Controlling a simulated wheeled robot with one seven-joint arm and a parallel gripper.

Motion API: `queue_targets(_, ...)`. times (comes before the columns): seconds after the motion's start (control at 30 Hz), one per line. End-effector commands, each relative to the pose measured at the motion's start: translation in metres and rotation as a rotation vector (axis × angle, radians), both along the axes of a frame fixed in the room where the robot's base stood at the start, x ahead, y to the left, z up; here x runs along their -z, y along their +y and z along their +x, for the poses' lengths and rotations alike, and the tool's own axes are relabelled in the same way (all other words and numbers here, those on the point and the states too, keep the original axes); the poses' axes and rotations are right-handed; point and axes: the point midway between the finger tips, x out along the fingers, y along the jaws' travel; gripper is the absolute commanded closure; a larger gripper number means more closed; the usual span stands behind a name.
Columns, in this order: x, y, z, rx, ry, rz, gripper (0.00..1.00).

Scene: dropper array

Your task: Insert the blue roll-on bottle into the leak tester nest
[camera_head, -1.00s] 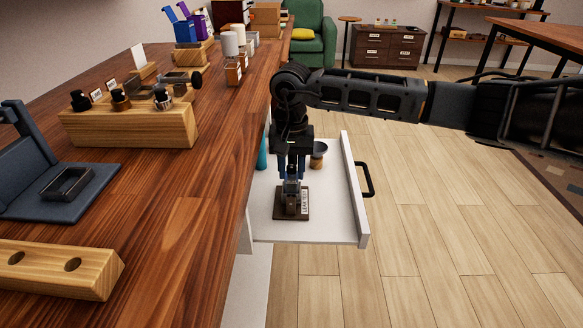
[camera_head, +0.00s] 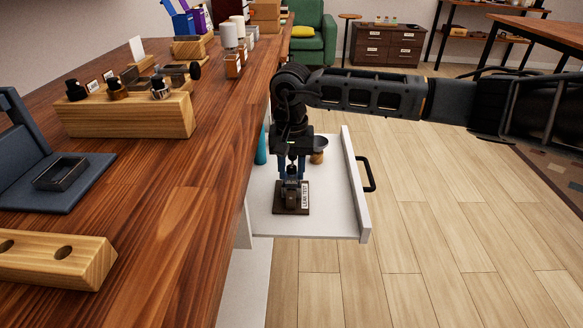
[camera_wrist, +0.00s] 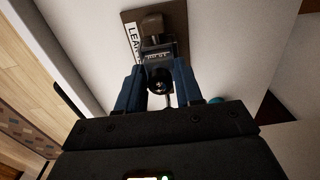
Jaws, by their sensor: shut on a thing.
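The leak tester stands in the open white drawer. Its dark brown base (camera_head: 280,206) carries a label reading LEAK TEST, also seen in the wrist view (camera_wrist: 133,42). My gripper (camera_head: 292,175) points down directly over the tester, its two blue fingers shut on the roll-on bottle. In the wrist view the bottle's round dark cap (camera_wrist: 160,80) shows between my fingertips (camera_wrist: 158,92), right by the tester's upright block (camera_wrist: 157,48). The bottle's body is mostly hidden, so I cannot tell its colour or how deep it sits in the nest.
A teal object (camera_head: 261,148) stands in the drawer at the back left, and a dark-topped cup (camera_head: 318,154) behind my gripper. The drawer's right wall has a black handle (camera_head: 367,174). The wooden counter (camera_head: 175,220) rises on the left, holding wooden racks (camera_head: 130,116) and a dark stand.

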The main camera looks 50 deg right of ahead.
Motion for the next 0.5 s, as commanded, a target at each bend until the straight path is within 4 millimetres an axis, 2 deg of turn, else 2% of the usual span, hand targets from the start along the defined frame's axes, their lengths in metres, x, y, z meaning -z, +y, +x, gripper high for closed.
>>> queue_targets(0.2, 0.0013, -0.0001, 0.0001, 0.000, 0.000, 0.000, 0.91)
queue_targets(0.23, 0.0013, -0.0001, 0.0001, 0.000, 0.000, 0.000, 0.63)
queue_targets(0.5, 0.0012, -0.0002, 0.0001, 0.000, 0.000, 0.000, 0.37)
